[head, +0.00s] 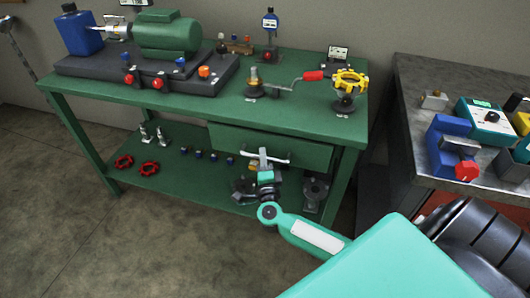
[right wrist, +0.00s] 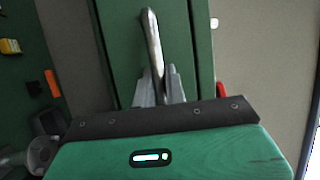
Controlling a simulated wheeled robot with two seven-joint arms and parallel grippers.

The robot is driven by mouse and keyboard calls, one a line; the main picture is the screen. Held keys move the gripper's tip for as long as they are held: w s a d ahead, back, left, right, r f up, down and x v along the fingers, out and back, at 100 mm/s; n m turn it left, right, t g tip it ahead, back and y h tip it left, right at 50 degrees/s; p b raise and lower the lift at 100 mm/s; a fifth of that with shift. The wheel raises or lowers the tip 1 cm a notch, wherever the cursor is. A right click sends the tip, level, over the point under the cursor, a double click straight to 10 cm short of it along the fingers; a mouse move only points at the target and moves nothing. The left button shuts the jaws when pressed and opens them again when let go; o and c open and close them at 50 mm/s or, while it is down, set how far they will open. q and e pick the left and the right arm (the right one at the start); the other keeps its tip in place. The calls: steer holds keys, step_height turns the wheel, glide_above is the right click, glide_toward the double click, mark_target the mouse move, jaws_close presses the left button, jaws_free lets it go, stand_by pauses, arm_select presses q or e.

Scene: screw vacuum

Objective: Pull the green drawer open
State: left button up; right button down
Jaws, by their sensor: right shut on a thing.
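The green drawer (head: 300,149) sits under the right part of the green workbench top. Its front looks nearly flush with the bench frame, and how far it is out I cannot tell. A pale metal bar handle (head: 278,160) runs across its front. My right gripper (head: 263,158) is at the left part of this handle. In the right wrist view the handle (right wrist: 151,35) runs up from between the fingers of my right gripper (right wrist: 163,88), which is shut on it. The drawer front (right wrist: 122,50) fills the middle of that view. My left gripper is not in view.
The bench top (head: 215,110) carries a green pump (head: 167,35), a red-handled crank (head: 312,76) and a yellow valve wheel (head: 350,80). The lower shelf (head: 180,185) holds red handwheels (head: 149,168) and small parts. A grey table (head: 405,95) stands at right. The floor in front is clear.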

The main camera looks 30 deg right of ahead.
arm_select(q)
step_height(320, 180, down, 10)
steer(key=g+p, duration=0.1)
steer(key=p, duration=0.3)
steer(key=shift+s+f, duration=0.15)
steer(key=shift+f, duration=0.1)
arm_select(e)
steer(key=s+a, duration=1.9)
steer(key=a, duration=0.3)
steer(key=shift+s+a, duration=0.2)
steer(key=shift+a, duration=0.15)
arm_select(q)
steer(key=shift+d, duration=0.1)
arm_select(e)
steer(key=c, duration=1.5)
jaws_free()
steer(key=shift+o, duration=0.2)
steer(key=shift+f, duration=0.1)
